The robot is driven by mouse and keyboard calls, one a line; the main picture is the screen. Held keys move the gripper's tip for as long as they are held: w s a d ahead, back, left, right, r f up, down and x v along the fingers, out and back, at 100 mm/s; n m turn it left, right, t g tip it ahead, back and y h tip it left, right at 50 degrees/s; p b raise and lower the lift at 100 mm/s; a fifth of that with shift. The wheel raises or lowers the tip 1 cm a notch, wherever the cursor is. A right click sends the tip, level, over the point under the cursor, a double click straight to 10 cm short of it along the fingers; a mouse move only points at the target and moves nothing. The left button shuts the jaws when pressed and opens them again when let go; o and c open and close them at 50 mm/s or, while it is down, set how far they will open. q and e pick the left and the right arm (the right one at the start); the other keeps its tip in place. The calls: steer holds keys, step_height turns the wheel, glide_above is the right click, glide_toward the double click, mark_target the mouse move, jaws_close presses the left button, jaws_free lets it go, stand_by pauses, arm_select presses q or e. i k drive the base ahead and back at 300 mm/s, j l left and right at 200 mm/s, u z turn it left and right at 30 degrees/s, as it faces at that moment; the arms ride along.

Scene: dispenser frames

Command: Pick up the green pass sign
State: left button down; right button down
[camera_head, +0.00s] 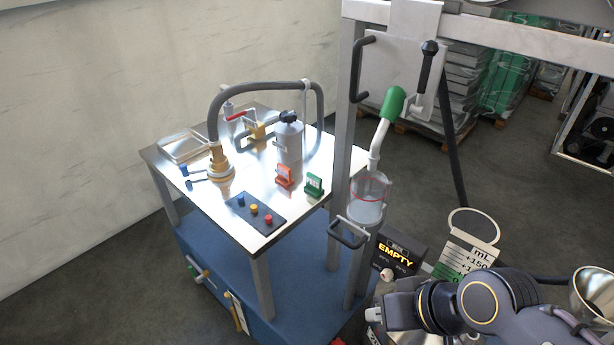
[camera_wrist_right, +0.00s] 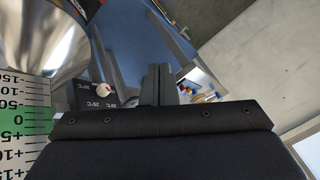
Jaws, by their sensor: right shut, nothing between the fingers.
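The green pass sign (camera_head: 314,185) stands upright on the metal table (camera_head: 215,209), near its right edge in the head view. A similar red sign (camera_head: 284,176) stands just left of it. My right gripper (camera_head: 374,314) is low at the front right in the head view, beyond the table's edge and well apart from the green sign. In the right wrist view its fingers (camera_wrist_right: 159,84) are together with nothing between them. I cannot make out the green sign clearly in the wrist view. My left gripper is not in view.
A clear cup (camera_head: 367,202) and a green-handled lever (camera_head: 393,103) on a metal frame stand right of the signs. A black EMPTY box (camera_head: 399,250) and a measuring scale (camera_head: 467,250) are near my right arm. A button panel (camera_head: 255,214) lies left of the signs.

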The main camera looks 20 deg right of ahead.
mark_target(313, 186)
steer(key=i+j+z, duration=0.5)
steer(key=i+j, duration=0.15)
steer(key=j, duration=0.15)
steer(key=i+j+z, duration=0.25)
steer(key=j, duration=0.2)
